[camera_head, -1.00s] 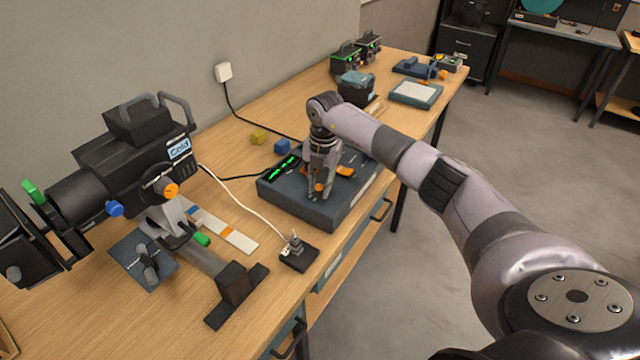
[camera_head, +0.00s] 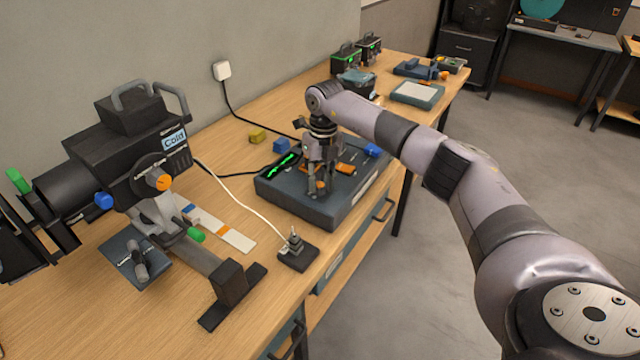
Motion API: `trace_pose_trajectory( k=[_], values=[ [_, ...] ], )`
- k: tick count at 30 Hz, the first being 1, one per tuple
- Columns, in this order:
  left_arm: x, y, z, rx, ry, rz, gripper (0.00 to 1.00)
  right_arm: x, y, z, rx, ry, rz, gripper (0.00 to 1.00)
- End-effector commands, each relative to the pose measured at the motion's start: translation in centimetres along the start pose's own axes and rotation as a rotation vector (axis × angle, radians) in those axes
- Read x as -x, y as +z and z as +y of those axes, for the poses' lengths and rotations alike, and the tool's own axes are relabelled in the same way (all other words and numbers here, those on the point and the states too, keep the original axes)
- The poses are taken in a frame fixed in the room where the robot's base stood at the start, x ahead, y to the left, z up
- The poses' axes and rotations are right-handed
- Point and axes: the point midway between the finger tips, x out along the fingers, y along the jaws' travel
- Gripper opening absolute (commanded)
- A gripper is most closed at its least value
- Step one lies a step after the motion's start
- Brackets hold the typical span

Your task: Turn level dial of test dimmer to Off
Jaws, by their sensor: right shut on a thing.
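The test dimmer appears to be the dark blue-grey box (camera_head: 300,203) on the workbench, with a green lit display (camera_head: 283,163) at its left and orange parts (camera_head: 345,169) on top. My right gripper (camera_head: 316,194) points down over the box and is shut on an orange piece, which its fingers mostly cover. I cannot tell whether that piece is the level dial, nor read any marking. My left gripper is out of view.
A black stage lamp (camera_head: 120,150) labelled "Cold" stands at the left. A small black switch box (camera_head: 298,255) on a white cable sits near the front edge. More devices (camera_head: 418,94) stand at the far end.

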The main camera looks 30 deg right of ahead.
Motion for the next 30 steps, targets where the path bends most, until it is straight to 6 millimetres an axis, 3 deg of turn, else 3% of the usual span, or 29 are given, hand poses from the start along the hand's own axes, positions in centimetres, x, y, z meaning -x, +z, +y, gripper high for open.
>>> trace_pose_trajectory(
  k=[30],
  values=[
    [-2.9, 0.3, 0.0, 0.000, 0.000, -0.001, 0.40, 0.1, 0.2, 0.1, 0.962, -0.002, 0.049, 0.00]
  ],
)
